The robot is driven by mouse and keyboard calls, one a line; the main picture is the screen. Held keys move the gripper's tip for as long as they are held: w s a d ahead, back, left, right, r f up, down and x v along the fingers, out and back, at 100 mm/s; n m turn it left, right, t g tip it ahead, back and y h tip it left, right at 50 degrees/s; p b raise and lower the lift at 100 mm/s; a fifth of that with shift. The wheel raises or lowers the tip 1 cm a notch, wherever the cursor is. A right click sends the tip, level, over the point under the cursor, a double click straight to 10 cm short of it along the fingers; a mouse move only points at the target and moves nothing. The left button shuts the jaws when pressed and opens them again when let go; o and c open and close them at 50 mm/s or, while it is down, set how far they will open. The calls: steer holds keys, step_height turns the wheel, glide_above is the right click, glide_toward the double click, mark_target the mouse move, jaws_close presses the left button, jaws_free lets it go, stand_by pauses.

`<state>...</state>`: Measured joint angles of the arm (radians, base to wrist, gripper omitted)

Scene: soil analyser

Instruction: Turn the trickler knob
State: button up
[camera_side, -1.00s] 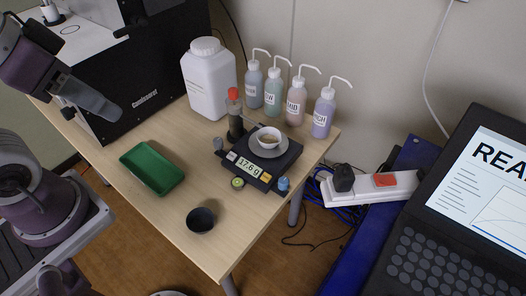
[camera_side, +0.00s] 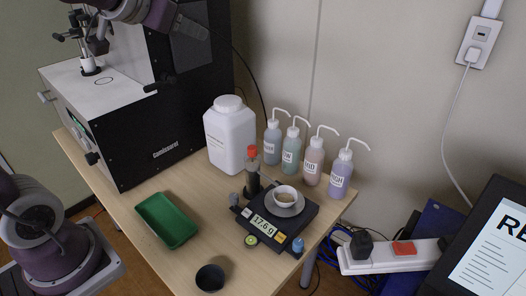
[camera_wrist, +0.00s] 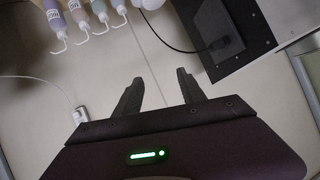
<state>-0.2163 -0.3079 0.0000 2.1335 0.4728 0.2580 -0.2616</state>
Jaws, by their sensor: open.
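The trickler (camera_side: 252,180), a dark upright tube with a red top (camera_side: 252,152), stands beside the black balance (camera_side: 266,228) on the wooden table. A small grey knob-like part (camera_side: 234,199) sits at its lower left; I cannot tell surely that it is the trickler knob. The balance reads 17.6 g and carries a white cup (camera_side: 285,195) on its pan. My gripper (camera_wrist: 158,78) is open and empty in the wrist view, its two dark fingers apart. My arm's end is high at the top of the side view, well away from the trickler. The trickler is not seen in the wrist view.
Wash bottles (camera_side: 312,160) and a large white jug (camera_side: 230,138) stand behind the balance. A green tray (camera_side: 167,220) and a dark cup (camera_side: 210,279) are in front. A black machine (camera_side: 170,110) stands at the back left. A power strip (camera_side: 395,256) is at right.

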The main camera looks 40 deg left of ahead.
mark_target(260, 157)
steer(key=w+a+f+m+t+h, duration=0.1)
steer(key=w+f+m+t+h, duration=0.2)
steer(key=w+m+t+h, duration=0.85)
step_height(260, 157, down, 34)
steer(key=d+r+n+g+h, duration=0.1)
steer(key=d+n+g+h, duration=0.2)
steer(key=g, duration=0.6)
steer(key=shift+h, duration=0.55)
steer(key=x, duration=0.5)
steer(key=shift+w+a+f, duration=0.1)
steer(key=shift+w+f, duration=0.25)
steer(key=shift+f, duration=0.05)
steer(key=shift+w, duration=0.25)
jaws_close()
